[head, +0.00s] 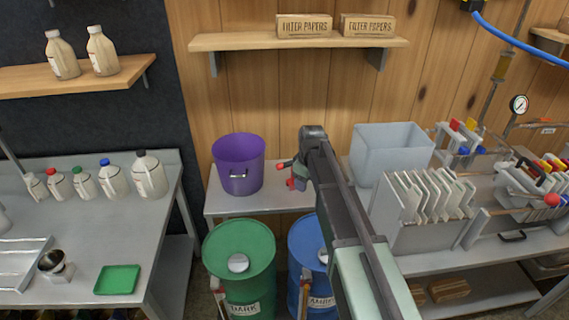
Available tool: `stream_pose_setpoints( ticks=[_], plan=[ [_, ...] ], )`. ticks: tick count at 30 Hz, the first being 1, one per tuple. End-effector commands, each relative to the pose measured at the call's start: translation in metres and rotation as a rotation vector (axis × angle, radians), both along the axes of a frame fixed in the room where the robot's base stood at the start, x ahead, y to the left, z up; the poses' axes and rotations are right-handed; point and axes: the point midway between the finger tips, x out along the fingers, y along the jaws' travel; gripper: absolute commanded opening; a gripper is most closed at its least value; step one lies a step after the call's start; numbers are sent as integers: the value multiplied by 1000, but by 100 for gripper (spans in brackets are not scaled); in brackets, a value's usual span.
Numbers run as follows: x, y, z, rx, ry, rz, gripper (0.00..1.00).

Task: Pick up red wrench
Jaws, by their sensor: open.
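My gripper (288,174) is in the middle of the head view, at the end of my arm, in front of the wooden wall and over the small steel table (275,203). It looks open, with two small red parts apart from each other at its left end. I cannot make out a red wrench clearly, and I cannot tell whether either red part belongs to one. My arm hides part of the table and what lies behind it. Nothing is clearly held.
A purple bucket (238,166) stands left of my gripper. A green drum (240,275) and a blue drum (303,245) stand below. A grey bin (391,150) and a rack of upright plates (390,228) are to the right. A shelf (245,41) hangs above.

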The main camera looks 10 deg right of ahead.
Motion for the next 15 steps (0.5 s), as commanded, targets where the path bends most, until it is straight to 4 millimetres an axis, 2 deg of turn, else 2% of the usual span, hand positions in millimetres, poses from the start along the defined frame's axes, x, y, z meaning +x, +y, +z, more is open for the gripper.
stream_pose_setpoints(
  ticks=[1, 3, 7, 10, 12, 15],
  plan=[
    [35, -1, 18, -6, -15, 102, 55],
    [73, -2, 30, -22, -41, 294, 55],
    [135, -3, 44, -67, -93, 693, 55],
    [162, -4, 47, -104, -123, 936, 55],
    [169, -4, 47, -119, -134, 1025, 55],
    [170, -4, 46, -125, -138, 1061, 55]
  ],
)
